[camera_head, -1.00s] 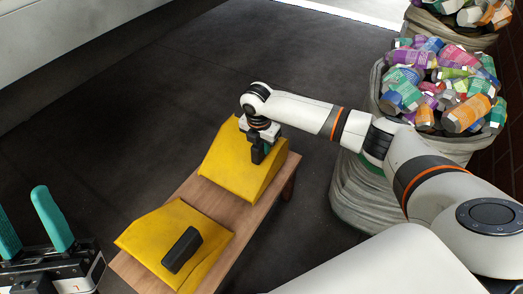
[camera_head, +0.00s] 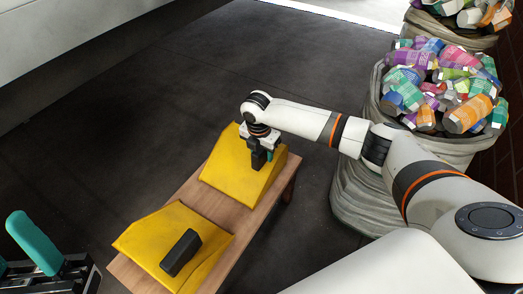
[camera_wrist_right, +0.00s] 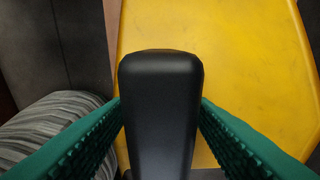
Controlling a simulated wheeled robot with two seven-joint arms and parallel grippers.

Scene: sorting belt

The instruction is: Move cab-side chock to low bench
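Two yellow wedge chocks with black handles are on the low wooden bench (camera_head: 222,216). The near chock (camera_head: 150,238) lies at the bench's front end, its black handle (camera_head: 181,253) free. The far chock (camera_head: 226,165) is at the back end and also shows in the right wrist view (camera_wrist_right: 240,60). My right gripper (camera_head: 262,162) is over the far chock, its teal fingers closed against both sides of the black handle (camera_wrist_right: 160,105). The far chock's underside contact is hidden. My left gripper (camera_head: 36,243) is at the lower left, empty, fingers apart, partly cut off.
A grey sack (camera_head: 362,190) full of colourful bottles and cans stands right of the bench, behind my right arm. Another filled sack (camera_head: 465,38) is beyond it. A pale panel (camera_head: 70,35) runs along the upper left. The dark floor left of the bench is clear.

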